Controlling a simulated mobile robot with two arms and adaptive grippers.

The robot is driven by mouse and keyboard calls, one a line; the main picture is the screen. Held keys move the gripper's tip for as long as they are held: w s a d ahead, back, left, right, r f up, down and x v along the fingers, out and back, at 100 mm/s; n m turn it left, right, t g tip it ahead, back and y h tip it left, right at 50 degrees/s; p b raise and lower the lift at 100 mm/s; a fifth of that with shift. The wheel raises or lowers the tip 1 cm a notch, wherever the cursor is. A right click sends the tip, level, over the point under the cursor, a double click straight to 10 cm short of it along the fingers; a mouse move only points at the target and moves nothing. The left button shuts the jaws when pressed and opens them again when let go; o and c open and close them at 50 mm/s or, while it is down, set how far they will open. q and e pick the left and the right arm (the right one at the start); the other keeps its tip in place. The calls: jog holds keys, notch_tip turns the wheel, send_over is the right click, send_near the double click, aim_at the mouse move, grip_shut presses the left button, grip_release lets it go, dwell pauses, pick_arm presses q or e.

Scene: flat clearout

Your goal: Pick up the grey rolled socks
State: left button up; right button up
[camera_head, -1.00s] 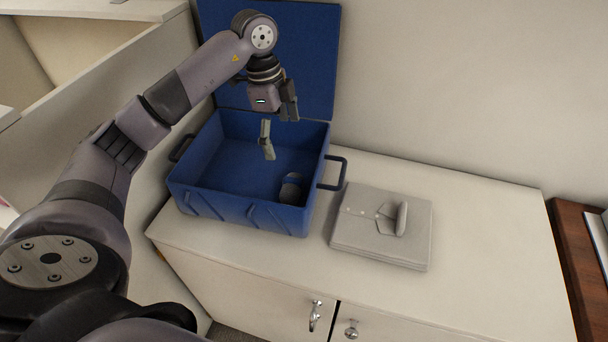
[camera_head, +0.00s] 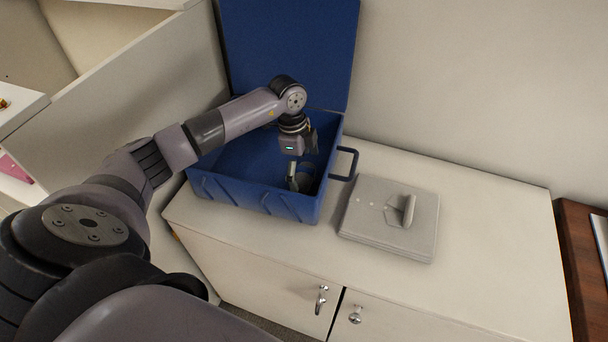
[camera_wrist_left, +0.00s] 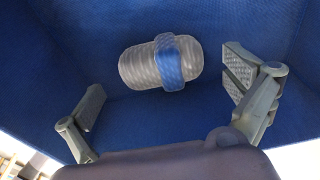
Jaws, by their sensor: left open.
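The grey rolled socks (camera_wrist_left: 145,66), with a blue band around them, lie on the blue floor of the open case in the left wrist view. My left gripper (camera_head: 300,184) is inside the blue case (camera_head: 258,196), above the socks. In the left wrist view its two fingers (camera_wrist_left: 168,104) are spread wide with nothing between them, and the socks lie beyond the fingertips. My right gripper is not in view.
The case's lid (camera_head: 290,55) stands open at the back, and a side handle (camera_head: 346,163) sticks out on the right. A folded light shirt (camera_head: 375,222) lies beside the case on the white cabinet (camera_head: 480,235). The cabinet top right of the shirt is clear.

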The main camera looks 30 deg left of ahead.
pick_arm(q)
jog(key=shift+w+d+f, duration=0.1)
jog(key=shift+d+f, duration=0.1)
jog(key=shift+f, duration=1.2)
jog(key=shift+c, duration=0.4)
jog(key=c, duration=1.1)
jog(key=shift+r, duration=0.15)
